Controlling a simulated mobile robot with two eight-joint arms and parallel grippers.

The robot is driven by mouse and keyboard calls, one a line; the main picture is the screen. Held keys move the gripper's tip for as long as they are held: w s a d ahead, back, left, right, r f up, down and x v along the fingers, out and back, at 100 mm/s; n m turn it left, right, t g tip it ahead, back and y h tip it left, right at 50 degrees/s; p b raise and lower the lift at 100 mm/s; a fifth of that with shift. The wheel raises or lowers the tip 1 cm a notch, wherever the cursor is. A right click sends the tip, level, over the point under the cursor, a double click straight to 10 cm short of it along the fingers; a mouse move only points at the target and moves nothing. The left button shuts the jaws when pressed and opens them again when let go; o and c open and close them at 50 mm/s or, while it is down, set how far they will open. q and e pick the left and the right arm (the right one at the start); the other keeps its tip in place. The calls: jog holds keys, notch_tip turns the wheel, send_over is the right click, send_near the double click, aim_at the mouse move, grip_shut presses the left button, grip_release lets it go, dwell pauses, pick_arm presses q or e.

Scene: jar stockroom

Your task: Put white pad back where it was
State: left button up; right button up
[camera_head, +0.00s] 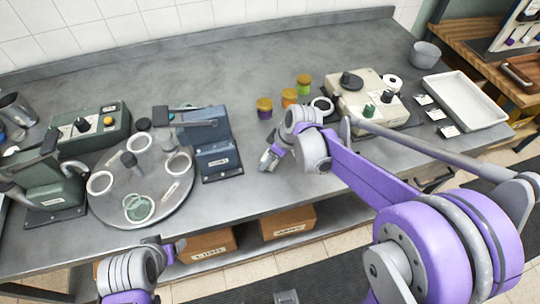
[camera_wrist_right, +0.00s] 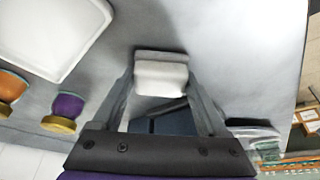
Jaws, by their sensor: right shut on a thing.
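My right gripper (camera_wrist_right: 160,95) is shut on a small white block-like pad (camera_wrist_right: 160,78), held between its two fingertips in the right wrist view. In the head view the right gripper (camera_head: 269,159) hangs over the front middle of the grey bench, right of the blue-grey device; the pad is hard to make out there. My left gripper (camera_head: 172,250) is low at the bench's front edge, below the round plate; its finger opening is too small to tell.
Three lidded jars, purple (camera_head: 265,108), orange (camera_head: 289,97) and green (camera_head: 304,85), stand behind the right gripper. A blue-grey device (camera_head: 208,140) and a round plate (camera_head: 165,205) are left. A cream machine (camera_head: 365,98) and white tray (camera_head: 464,101) are right. Bare bench lies behind the jars.

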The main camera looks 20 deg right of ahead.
jog(key=o, duration=1.2)
jog(key=shift+f, duration=0.1)
jog(key=shift+r, duration=0.3)
jog(key=p+v, duration=0.1)
jog(key=v, duration=1)
jog(key=s+f+m+h, duration=0.1)
jog(key=s+f+m, duration=0.1)
jog(key=s, duration=0.4)
jog(key=s+d+f+m+t+h, duration=0.1)
jog(key=s+f+m, duration=0.1)
jog(key=s+m, duration=0.2)
jog(key=s+f+m+t+h, duration=0.1)
jog(key=s+f+m, duration=0.1)
jog(key=s, duration=0.5)
jog(key=shift+s+d+f+m, duration=0.3)
jog(key=shift+s+d+m, duration=0.1)
jog(key=shift+m, duration=0.3)
